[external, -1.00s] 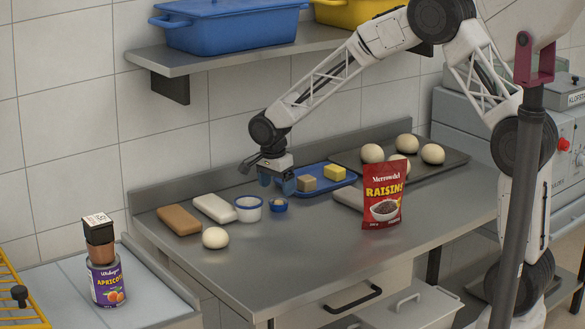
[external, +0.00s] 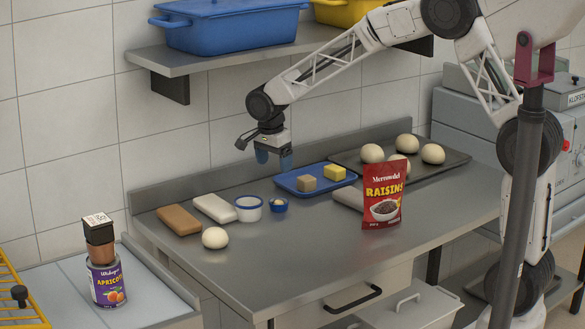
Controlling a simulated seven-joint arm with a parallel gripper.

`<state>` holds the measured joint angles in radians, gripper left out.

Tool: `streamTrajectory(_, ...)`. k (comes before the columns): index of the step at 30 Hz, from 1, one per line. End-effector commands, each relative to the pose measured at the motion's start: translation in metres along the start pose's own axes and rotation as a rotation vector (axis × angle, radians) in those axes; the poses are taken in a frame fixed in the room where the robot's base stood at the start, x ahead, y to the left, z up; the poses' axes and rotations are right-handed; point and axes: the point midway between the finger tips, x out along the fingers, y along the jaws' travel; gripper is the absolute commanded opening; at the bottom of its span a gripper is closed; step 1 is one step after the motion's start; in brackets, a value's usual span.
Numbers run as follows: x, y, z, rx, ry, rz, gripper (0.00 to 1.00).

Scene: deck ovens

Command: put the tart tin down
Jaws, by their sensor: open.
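A small blue round tin (external: 279,207), which looks like the tart tin, stands upright on the steel worktop with something pale inside it. It is just right of a white ramekin with a blue rim (external: 248,213); whether the two touch is hard to tell. My gripper (external: 274,163) is open and empty. It hangs above and behind the small blue tin, clear of it, with its blue fingers pointing down.
A blue tray (external: 287,183) with a brown block and a yellow block lies right of the tin. A dark tray of dough balls (external: 455,160) is farther right. A raisin pouch (external: 382,197) stands in front. The front left worktop (external: 270,265) is clear.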

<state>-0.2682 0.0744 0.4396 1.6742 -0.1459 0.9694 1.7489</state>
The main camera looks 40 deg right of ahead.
Motion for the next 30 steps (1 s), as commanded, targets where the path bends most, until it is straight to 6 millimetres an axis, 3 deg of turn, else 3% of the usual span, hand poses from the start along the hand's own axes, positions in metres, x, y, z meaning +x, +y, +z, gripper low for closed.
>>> streamTrajectory(14,-0.001,0.001,-0.001,-0.002,0.000,0.000,0.84)
streamTrajectory(19,-0.008,0.010,-0.007,-0.030,-0.003,-0.005,0.84)
streamTrajectory(23,-0.022,0.028,-0.019,-0.084,-0.008,-0.015,0.84)
streamTrajectory(30,-0.057,0.085,-0.049,-0.254,-0.018,-0.044,0.84)
